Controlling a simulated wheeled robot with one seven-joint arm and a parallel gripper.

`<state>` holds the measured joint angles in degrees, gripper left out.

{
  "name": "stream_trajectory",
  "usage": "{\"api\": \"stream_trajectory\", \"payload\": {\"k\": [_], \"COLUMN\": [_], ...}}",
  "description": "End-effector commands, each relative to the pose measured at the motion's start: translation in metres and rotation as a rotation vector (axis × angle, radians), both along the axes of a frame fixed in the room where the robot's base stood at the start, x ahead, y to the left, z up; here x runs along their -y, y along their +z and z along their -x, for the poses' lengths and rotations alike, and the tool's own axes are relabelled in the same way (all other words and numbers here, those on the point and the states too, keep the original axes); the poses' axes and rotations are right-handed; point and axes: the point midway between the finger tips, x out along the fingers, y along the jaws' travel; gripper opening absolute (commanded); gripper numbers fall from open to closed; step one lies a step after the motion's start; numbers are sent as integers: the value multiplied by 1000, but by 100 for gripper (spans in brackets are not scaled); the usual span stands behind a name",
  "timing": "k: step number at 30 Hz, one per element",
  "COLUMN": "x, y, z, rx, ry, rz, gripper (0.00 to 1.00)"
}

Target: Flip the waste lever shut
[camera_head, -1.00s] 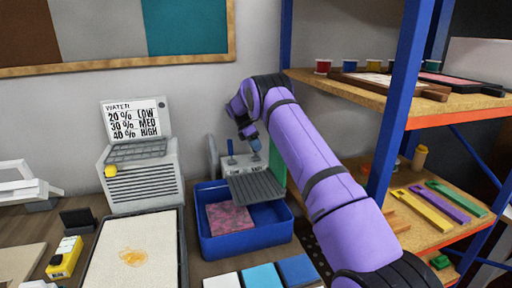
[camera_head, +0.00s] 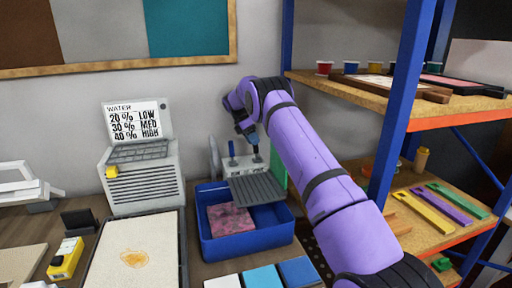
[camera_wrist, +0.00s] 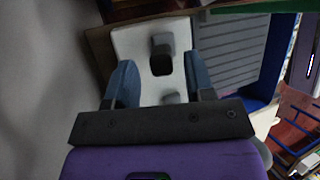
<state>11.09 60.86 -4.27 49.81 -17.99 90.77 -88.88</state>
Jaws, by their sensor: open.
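A pale grey unit (camera_head: 228,166) stands at the back of the blue tub, with two small levers on its top. The right lever is mostly hidden by my gripper (camera_head: 254,142) in the head view. In the wrist view, my gripper (camera_wrist: 160,62) is open, its blue-grey fingers on either side of a dark grey lever knob (camera_wrist: 161,44). A smaller knob (camera_wrist: 170,98) lies nearer my palm. I cannot tell whether the fingers touch the lever. The lever labels are too small to read, so I cannot tell which is waste.
A grey ribbed tray (camera_head: 256,189) juts from the unit over the blue tub (camera_head: 246,241), which holds a pink mottled block. A green panel (camera_head: 278,168) and the shelf's blue post (camera_head: 402,100) stand at the right. A grey machine (camera_head: 143,187) with a sign stands left.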

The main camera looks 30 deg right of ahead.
Motion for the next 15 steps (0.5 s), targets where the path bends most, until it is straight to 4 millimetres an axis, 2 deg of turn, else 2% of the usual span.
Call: {"api": "stream_trajectory", "payload": {"k": [6,15], "x": [-8,-11], "y": [24,31], "z": [-12,-15], "rx": [2,0], "ry": [0,0], "rz": [1,0], "gripper": [49,49]}}
